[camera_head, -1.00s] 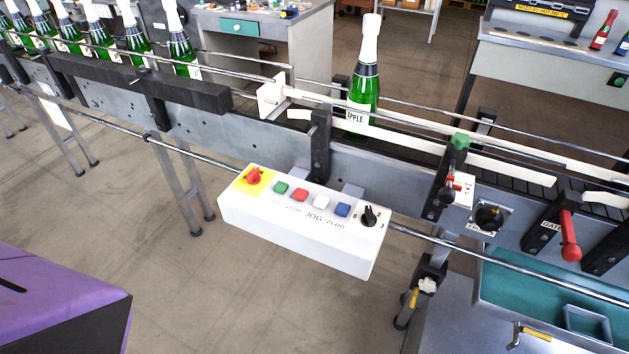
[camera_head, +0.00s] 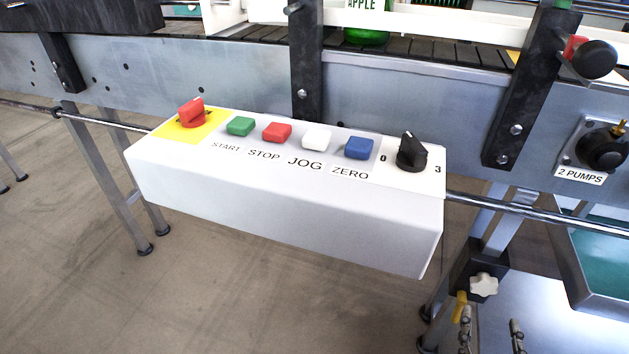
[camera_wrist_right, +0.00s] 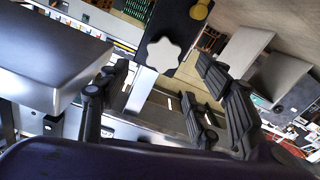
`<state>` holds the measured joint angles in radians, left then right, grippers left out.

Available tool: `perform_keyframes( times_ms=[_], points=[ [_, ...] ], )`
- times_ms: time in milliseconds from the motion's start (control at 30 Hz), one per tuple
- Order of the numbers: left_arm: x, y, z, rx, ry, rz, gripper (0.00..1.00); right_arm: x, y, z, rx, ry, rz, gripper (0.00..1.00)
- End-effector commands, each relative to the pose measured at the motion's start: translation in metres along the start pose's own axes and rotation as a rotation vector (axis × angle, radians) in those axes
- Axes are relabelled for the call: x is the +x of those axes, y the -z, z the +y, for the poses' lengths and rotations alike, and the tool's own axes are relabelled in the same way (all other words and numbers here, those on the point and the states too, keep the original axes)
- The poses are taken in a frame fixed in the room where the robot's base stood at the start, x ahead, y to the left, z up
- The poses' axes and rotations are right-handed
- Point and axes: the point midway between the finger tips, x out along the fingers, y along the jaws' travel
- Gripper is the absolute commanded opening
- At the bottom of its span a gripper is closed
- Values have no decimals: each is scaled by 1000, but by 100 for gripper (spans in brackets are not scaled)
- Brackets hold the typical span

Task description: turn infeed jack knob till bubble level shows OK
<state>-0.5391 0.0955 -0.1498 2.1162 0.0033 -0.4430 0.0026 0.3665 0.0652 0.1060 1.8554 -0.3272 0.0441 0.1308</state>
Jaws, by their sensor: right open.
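A white star-shaped knob (camera_head: 483,285), which I take for the jack knob, sits on a black block on the conveyor leg. It also shows in the right wrist view (camera_wrist_right: 163,53), beyond my fingers. My right gripper (camera_head: 491,330) shows only its fingertips at the bottom edge of the head view, below the knob. In the wrist view the right gripper (camera_wrist_right: 165,88) is open, its fingers apart and nothing between them. A small yellow part (camera_head: 460,306) is beside the knob; I cannot tell whether it is the level. No bubble reading shows. My left gripper is out of view.
A white control box (camera_head: 290,215) with coloured buttons and a black dial (camera_head: 411,152) hangs above and left of the knob. A metal rail (camera_head: 540,212) runs above the knob. A teal-lined tray (camera_head: 600,285) is at the right. Floor left of the leg is clear.

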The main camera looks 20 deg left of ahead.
Motion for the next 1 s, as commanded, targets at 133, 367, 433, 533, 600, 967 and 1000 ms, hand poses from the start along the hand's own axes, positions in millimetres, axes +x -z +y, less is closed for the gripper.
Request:
perform_keyframes(
  times_ms=[133, 367, 433, 533, 600, 967, 1000],
  points=[
    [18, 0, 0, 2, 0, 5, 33, 18, -5, -3, -6, -6, 39, 58],
    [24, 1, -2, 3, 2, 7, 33, 45, 0, -3, -7, -6, 52, 58],
    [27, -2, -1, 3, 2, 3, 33, 57, 0, -3, -7, -6, 51, 58],
    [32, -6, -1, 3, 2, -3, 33, 73, 1, -3, -6, -6, 50, 58],
    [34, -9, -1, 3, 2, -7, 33, 82, 1, -3, -7, -6, 49, 58],
    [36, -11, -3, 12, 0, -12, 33, 97, 3, -2, -6, -7, 47, 58],
    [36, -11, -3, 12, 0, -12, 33, 97, 3, -2, -6, -7, 47, 58]
  ],
)
